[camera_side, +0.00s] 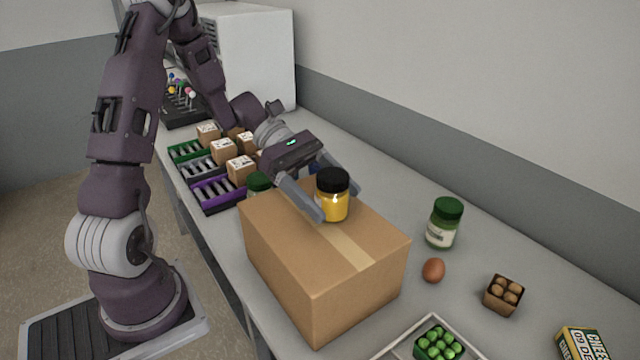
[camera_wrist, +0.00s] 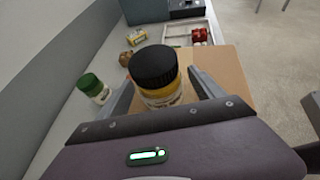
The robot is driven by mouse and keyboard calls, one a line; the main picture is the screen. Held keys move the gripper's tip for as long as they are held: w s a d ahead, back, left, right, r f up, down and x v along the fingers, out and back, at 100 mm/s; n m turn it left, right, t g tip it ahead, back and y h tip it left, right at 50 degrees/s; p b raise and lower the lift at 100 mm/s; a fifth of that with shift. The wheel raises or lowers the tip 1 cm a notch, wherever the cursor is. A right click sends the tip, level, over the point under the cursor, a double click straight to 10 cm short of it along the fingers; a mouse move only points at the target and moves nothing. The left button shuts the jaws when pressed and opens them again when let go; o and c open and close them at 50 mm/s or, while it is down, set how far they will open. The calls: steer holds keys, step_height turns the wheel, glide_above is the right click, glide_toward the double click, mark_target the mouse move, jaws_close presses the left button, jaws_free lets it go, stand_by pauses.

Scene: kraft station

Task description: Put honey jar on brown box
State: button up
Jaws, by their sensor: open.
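The honey jar (camera_side: 332,206), yellow with a black lid, stands upright over the top of the brown box (camera_side: 300,262), and it looks to be resting on it. In the wrist view the jar (camera_wrist: 158,84) is between the two fingers, with the brown box (camera_wrist: 222,66) behind and to its right. My gripper (camera_side: 338,204) is open, one finger on each side of the jar. In the wrist view, a gap shows beside the jar at the fingers of my gripper (camera_wrist: 162,92). The jar's base is partly hidden there.
A green-lidded jar (camera_side: 444,222), an egg (camera_side: 433,270) and a small box of brown eggs (camera_side: 503,294) stand right of the box. A tray (camera_side: 400,344) holds a green punnet (camera_side: 438,346). Another green-lidded jar (camera_side: 258,184) is behind the box, near purple rack (camera_side: 218,192) and small cartons.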

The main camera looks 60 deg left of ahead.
steer(key=v, duration=1.1)
steer(key=shift+s+a, duration=0.1)
steer(key=shift+a, duration=0.1)
steer(key=s+d+r+m+g+y, duration=0.2)
steer(key=d+r+m+g, duration=0.1)
steer(key=d+m, duration=0.3)
steer(key=s+d+m+t+y, duration=0.2)
steer(key=s+d+m+y, duration=0.1)
steer(key=s+m+y, duration=0.2)
steer(key=s+d+r+m+t+y, duration=0.1)
steer(key=s+d+m+t+y, duration=0.2)
steer(key=s+m+y, duration=0.2)
steer(key=s+m, duration=0.3)
steer(key=m, duration=0.1)
steer(key=shift+s+m+t, duration=0.3)
steer(key=shift+s+m, duration=0.05)
steer(key=shift+m, duration=0.05)
